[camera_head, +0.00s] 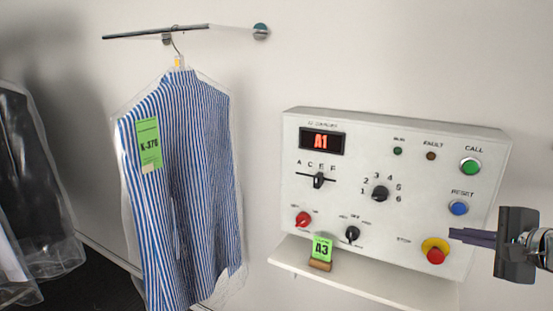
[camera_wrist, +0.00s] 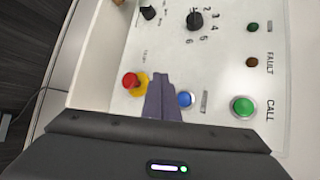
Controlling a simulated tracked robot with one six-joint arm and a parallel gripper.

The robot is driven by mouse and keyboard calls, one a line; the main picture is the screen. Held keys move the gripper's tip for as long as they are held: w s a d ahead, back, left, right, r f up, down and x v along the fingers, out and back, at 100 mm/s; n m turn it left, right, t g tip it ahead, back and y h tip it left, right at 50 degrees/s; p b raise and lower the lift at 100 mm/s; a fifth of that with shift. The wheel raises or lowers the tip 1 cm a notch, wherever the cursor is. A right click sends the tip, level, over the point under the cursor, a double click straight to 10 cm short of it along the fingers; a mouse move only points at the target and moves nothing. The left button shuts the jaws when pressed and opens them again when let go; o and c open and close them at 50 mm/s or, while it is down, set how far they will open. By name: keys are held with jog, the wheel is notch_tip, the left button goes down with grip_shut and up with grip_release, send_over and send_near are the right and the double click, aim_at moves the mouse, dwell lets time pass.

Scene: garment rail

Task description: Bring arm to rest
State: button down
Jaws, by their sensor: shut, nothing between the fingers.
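My gripper (camera_head: 452,235) is at the right of the head view, in front of the lower right of the control panel (camera_head: 400,135). Its fingers are closed together and empty. They point left, close to the red stop button (camera_head: 435,256) on its yellow ring; I cannot tell whether they touch it. In the wrist view my gripper (camera_wrist: 160,82) shows as dark closed fingers between the red stop button (camera_wrist: 131,81) and the blue reset button (camera_wrist: 186,99). The fingers cover part of the yellow ring.
The panel display (camera_head: 322,141) reads A1. Below it, a shelf (camera_head: 385,287) holds a green A3 tag (camera_head: 322,249). A bagged striped shirt (camera_head: 190,180) tagged K-376 hangs from a rail (camera_head: 150,33). Dark bagged garments (camera_head: 35,190) hang far left. Wall above the panel is clear.

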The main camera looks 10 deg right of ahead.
jog(key=s+a+f+n+g+y, duration=0.1)
jog(key=s+a+f+n+g, duration=0.2)
jog(key=a, duration=0.6)
jog(key=a+f+n+g, duration=0.2)
jog(key=a+f+n, duration=0.25)
jog(key=a, duration=0.55)
jog(key=s+a+f+n+g+h, duration=0.2)
jog(key=s+a+f+n, duration=0.1)
jog(key=s+a+n, duration=0.8)
jog(key=shift+a+n, duration=0.25)
jog(key=shift+n, duration=0.5)
